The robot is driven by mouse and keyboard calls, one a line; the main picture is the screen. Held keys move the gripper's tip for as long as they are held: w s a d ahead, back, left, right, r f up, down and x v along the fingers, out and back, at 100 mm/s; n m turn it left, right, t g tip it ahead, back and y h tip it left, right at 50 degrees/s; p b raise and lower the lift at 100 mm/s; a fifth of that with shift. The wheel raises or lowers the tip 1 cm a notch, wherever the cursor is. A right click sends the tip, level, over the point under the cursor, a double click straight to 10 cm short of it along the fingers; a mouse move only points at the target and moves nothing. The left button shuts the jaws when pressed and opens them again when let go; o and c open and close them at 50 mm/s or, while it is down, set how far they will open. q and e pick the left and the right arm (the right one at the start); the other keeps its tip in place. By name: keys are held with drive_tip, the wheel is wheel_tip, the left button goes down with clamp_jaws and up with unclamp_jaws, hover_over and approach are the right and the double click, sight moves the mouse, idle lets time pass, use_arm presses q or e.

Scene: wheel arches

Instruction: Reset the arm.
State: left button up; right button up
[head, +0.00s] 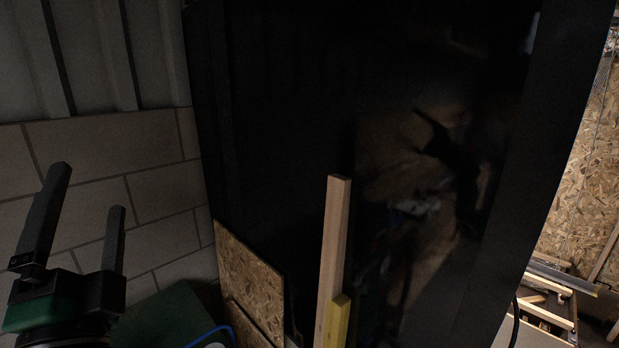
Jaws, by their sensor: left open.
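My left gripper (92,208) is at the lower left of the head view. Its two black fingers point upward and stand well apart, with nothing between them. A green band shows at its base. It is in front of the grey block wall and touches nothing that I can see. My right gripper is not in the view.
A large glossy black panel (290,120) fills the middle. Upright timber (334,250), a yellow piece (338,318) and chipboard (250,280) stand before it. A block wall (110,150) is at left. Wooden frames (545,300) lie at lower right.

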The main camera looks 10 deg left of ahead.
use_arm(q)
drive_tip(key=s+d+r+n+t+h, duration=0.5)
drive_tip(key=s+d+r+n+h, duration=0.2)
drive_tip(key=h, duration=0.6)
drive_tip(key=shift+s+d+n+t+h, duration=0.3)
drive_tip(key=shift+s+d+n, duration=0.4)
drive_tip(key=shift+d+n, duration=0.5)
drive_tip(key=shift+d+r, duration=0.1)
drive_tip(key=shift+d, duration=0.05)
